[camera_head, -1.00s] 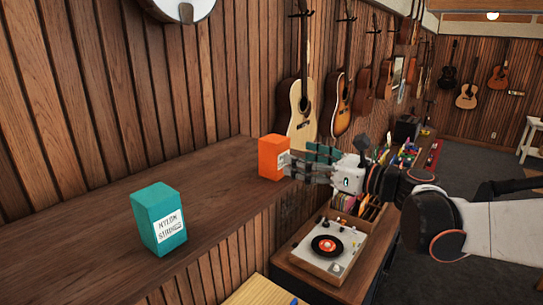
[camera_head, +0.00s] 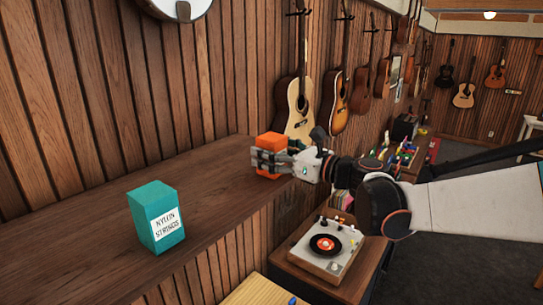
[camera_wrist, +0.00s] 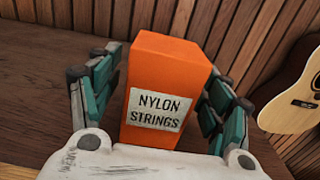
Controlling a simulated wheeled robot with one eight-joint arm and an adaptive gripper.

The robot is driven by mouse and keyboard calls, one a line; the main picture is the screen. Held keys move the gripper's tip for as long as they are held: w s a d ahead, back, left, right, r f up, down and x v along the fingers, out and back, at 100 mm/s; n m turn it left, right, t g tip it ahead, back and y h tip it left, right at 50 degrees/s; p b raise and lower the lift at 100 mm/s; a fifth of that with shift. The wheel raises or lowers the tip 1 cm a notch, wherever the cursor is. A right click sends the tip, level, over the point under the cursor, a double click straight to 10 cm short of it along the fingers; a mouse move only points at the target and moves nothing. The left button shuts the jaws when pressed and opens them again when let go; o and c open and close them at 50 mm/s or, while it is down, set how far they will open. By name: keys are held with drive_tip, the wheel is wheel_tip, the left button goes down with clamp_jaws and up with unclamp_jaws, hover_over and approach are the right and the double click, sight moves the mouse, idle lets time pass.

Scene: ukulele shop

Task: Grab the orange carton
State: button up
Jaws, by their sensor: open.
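The orange carton (camera_head: 270,144) stands upright near the far end of the wooden shelf (camera_head: 100,222). In the wrist view the orange carton (camera_wrist: 172,65) shows a white label reading "NYLON STRINGS". My gripper (camera_head: 268,162) is open around the carton. In the wrist view the fingers of my gripper (camera_wrist: 165,95) stand on the carton's left and right sides, and the carton's near face is close to the palm. I cannot tell whether any finger touches it. In the head view the fingers hide part of the carton's lower half.
A guitar (camera_head: 296,107) hangs on the wall behind the orange carton. A record player (camera_head: 327,246) sits on a lower cabinet below my arm.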

drive_tip(key=c, duration=1.2)
drive_tip(key=shift+r, duration=0.1)
